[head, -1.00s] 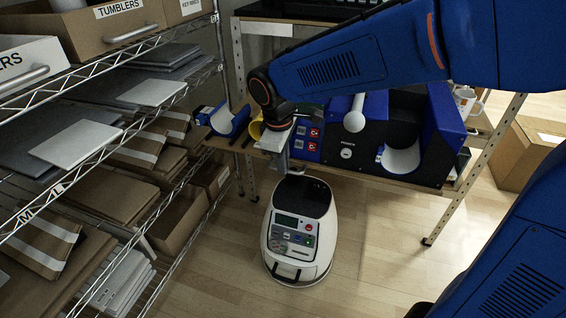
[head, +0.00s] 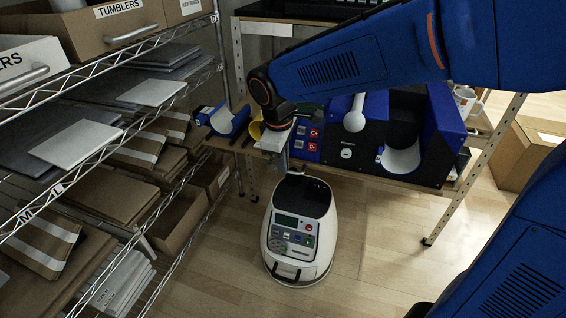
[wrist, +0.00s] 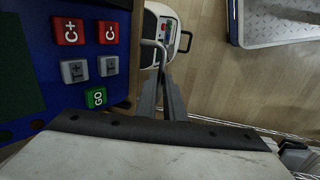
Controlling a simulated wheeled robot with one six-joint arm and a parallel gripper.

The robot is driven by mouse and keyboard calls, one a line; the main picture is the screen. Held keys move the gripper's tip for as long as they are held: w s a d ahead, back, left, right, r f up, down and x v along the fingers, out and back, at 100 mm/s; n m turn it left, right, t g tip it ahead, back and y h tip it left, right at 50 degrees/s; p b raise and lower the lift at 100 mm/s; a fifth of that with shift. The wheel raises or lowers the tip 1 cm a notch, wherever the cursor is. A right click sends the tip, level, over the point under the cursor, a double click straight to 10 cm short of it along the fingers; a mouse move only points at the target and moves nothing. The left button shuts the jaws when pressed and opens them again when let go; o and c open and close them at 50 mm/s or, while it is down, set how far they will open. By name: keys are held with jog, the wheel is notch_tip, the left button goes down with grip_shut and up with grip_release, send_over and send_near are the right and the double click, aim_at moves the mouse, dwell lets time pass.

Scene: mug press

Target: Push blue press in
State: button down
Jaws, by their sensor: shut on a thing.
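The blue press (head: 372,108) stands on the table in the head view, blue and black with a white-knobbed lever and a pale curved pad. Its blue button panel (wrist: 75,50) fills the upper left of the wrist view, with red, grey and green buttons. My gripper (head: 282,166) is at the table's front edge, left of the press's black front. In the wrist view my gripper's dark fingers (wrist: 161,92) are shut together at a thin bent metal bar (wrist: 156,46) beside the panel. The exact contact between fingers and bar is partly hidden.
A white machine (head: 298,230) with a dark top stands on the floor below my gripper. A wire shelf (head: 130,125) with boxes and flat packs fills the left. A blue cradle-shaped piece (head: 229,122) lies at the table's left.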

jog(key=w+d, duration=0.4)
jog(key=w, duration=0.7)
jog(key=w+d, duration=0.4)
jog(key=w, duration=0.8)
jog(key=w+d, duration=0.4)
jog(key=w, duration=0.7)
jog(key=shift+w+d, duration=0.25)
jog(key=shift+w, duration=0.05)
jog(key=shift+w+d+r, duration=0.1)
jog(key=shift+w, duration=0.2)
jog(key=c, duration=1.9)
grip_release()
jog(key=shift+w, duration=0.1)
jog(key=shift+o, duration=0.2)
jog(key=s+a+r, duration=0.1)
jog(key=s+r, duration=0.2)
jog(key=r, duration=1.4)
